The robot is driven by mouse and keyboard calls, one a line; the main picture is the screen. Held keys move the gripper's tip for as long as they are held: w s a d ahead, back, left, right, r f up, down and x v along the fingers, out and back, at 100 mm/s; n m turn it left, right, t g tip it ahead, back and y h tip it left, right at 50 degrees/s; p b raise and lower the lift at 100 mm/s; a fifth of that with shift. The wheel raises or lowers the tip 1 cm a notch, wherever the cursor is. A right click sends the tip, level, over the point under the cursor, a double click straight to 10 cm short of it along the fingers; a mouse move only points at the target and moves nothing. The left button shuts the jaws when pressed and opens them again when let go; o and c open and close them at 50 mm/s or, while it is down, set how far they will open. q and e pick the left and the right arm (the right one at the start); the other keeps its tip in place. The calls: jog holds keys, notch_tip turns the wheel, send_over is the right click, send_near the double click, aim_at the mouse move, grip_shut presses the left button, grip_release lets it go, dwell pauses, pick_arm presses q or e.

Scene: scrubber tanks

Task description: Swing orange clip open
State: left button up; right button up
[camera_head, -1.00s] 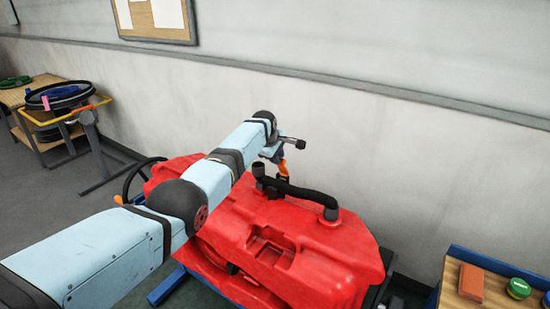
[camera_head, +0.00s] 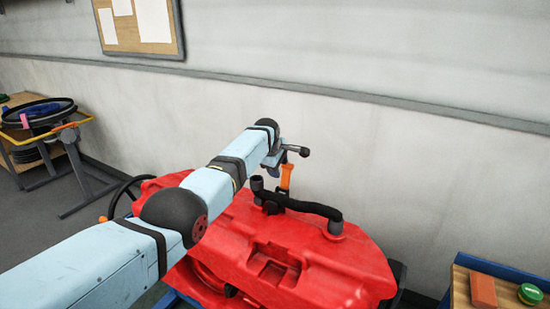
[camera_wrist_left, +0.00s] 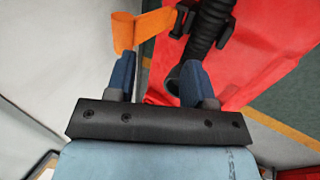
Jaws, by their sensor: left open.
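The orange clip (camera_head: 287,176) stands up at the back of the red tank (camera_head: 262,235), beside the black hose (camera_head: 305,207). In the left wrist view the clip (camera_wrist_left: 150,28) lies just beyond the tip of the left-hand finger. I cannot tell whether they touch. My left gripper (camera_wrist_left: 158,72) is open, with nothing between its blue fingers; one finger is near the clip and the other near the hose's end. In the head view my left arm reaches over the tank and partly hides the gripper. My right gripper is not in view.
A pale wall (camera_head: 400,150) stands close behind the tank. At the lower right, a table (camera_head: 460,290) holds an orange-brown block (camera_head: 483,291) and a green-topped round container (camera_head: 530,293). A cart with a yellow rail (camera_head: 75,122) stands at the left.

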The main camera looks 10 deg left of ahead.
pick_arm(q)
jog(key=v, duration=1.3)
jog(key=shift+d+r, duration=0.15)
jog(key=shift+d, duration=0.1)
jog(key=shift+s, duration=0.1)
